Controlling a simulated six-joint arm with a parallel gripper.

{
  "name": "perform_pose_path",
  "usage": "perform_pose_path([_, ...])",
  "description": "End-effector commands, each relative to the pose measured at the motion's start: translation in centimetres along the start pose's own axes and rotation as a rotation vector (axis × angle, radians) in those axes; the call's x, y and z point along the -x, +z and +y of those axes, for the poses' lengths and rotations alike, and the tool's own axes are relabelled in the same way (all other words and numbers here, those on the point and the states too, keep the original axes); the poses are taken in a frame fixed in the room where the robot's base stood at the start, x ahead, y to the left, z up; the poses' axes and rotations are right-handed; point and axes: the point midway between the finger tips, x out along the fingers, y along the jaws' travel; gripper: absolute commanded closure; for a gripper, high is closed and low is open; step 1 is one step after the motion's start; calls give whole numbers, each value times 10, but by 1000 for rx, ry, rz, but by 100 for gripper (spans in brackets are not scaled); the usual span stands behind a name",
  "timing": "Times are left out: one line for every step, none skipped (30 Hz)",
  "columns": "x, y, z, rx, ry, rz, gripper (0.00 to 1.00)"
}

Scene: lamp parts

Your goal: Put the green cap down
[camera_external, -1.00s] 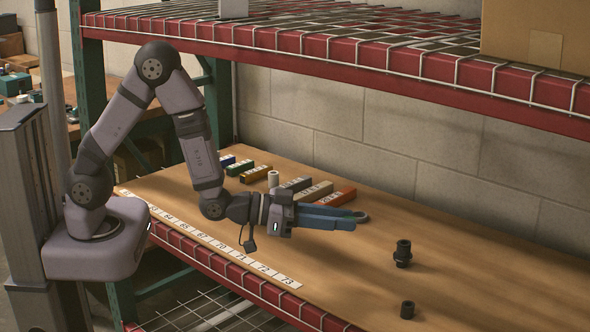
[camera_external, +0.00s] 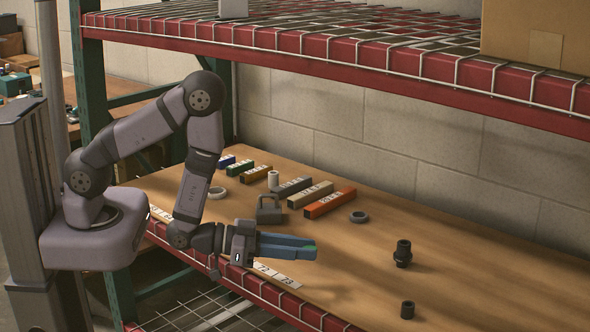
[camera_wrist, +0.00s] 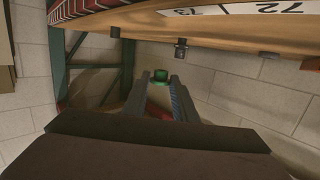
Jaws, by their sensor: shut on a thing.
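My gripper (camera_external: 314,248) is shut on a small green cap (camera_external: 311,243), held at the fingertips. It is above the front edge of the shelf, near the number strip. In the wrist view the green cap (camera_wrist: 161,76) sits between the two finger ends, and my gripper (camera_wrist: 160,82) reaches away from the camera. Most of the cap is hidden by the fingers in the external view.
On the wooden shelf (camera_external: 450,260) stand a dark fitting (camera_external: 403,253), a small dark cylinder (camera_external: 407,310), a grey ring (camera_external: 359,216), a grey block (camera_external: 269,210) and an orange bar (camera_external: 330,203). The middle and right are mostly clear.

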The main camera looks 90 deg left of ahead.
Motion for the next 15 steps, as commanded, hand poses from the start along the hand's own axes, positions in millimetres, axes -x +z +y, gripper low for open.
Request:
perform_pose_path([3,-19,0,0,0,-1,95])
perform_pose_path([4,-24,0,0,0,-1,95])
perform_pose_path([5,-32,0,-1,0,-1,95])
perform_pose_path([6,-38,0,-1,0,-1,95])
perform_pose_path([7,-44,0,-1,0,-1,95])
perform_pose_path([8,-53,0,-1,0,-1,95])
perform_pose_path([9,-59,0,-1,0,-2,95])
perform_pose_path([10,-65,0,-1,0,-2,95])
perform_pose_path([11,-72,0,-1,0,-2,95])
perform_pose_path([12,-78,0,-1,0,-2,95])
perform_pose_path([12,-82,0,-1,0,-2,95])
perform_pose_path([13,-88,0,-1,0,-2,95])
perform_pose_path([14,-92,0,-1,0,-2,95])
perform_pose_path([14,-95,0,-2,0,-2,95])
perform_pose_path([15,-100,0,-2,0,-2,95])
